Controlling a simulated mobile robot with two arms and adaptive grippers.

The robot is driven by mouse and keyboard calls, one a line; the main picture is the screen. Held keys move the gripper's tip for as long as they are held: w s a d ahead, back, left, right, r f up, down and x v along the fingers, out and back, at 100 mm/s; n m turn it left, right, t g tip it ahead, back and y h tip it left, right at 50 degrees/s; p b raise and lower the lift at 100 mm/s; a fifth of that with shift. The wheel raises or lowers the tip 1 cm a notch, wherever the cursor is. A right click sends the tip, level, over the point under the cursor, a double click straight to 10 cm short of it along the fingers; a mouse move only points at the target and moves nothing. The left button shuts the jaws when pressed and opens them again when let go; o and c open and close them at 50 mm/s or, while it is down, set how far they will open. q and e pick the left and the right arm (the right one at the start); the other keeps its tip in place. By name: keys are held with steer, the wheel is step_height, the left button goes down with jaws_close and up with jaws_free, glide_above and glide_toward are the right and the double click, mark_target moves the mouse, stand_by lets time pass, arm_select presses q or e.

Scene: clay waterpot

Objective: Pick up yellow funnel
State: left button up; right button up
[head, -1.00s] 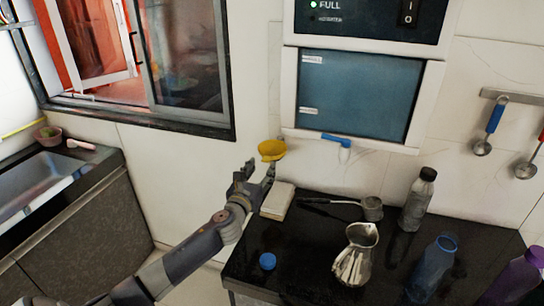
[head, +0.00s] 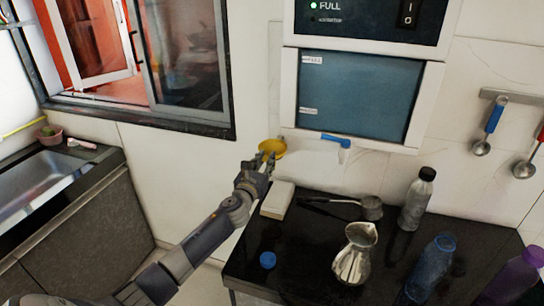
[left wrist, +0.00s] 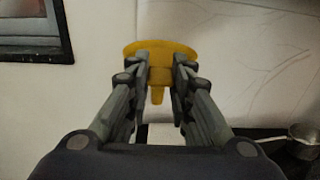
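The yellow funnel (head: 274,146) is against the white wall, left of the blue-windowed unit and above the counter. Its wide rim is up and its narrow spout points down. My left gripper (head: 264,158) is at the funnel and covers part of it in the head view. In the left wrist view, the funnel (left wrist: 160,48) shows between the fingertips of my left gripper (left wrist: 160,72). The fingers are close on both sides of its body below the rim and look shut on it. My right gripper is not in view.
The black counter (head: 300,265) holds a white box (head: 277,199), a metal pot (head: 354,256), a ladle (head: 371,207), several bottles and a blue cap (head: 268,260). A blue tap (head: 336,139) juts out right of the funnel. A sink (head: 45,190) is at left.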

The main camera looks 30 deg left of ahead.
arm_select(q)
steer(key=shift+r, duration=0.1)
stand_by(0.3)
steer(key=shift+s+r, duration=0.2)
steer(key=shift+r, duration=0.35)
step_height(320, 180, up, 5)
steer(key=shift+r+p, duration=0.2)
steer(key=shift+p, duration=0.2)
steer(key=b+v, duration=0.3)
steer(key=v, duration=1.6)
steer(key=shift+s+r+b, duration=0.15)
steer(key=shift+s+b, duration=0.2)
steer(key=shift+s, duration=0.05)
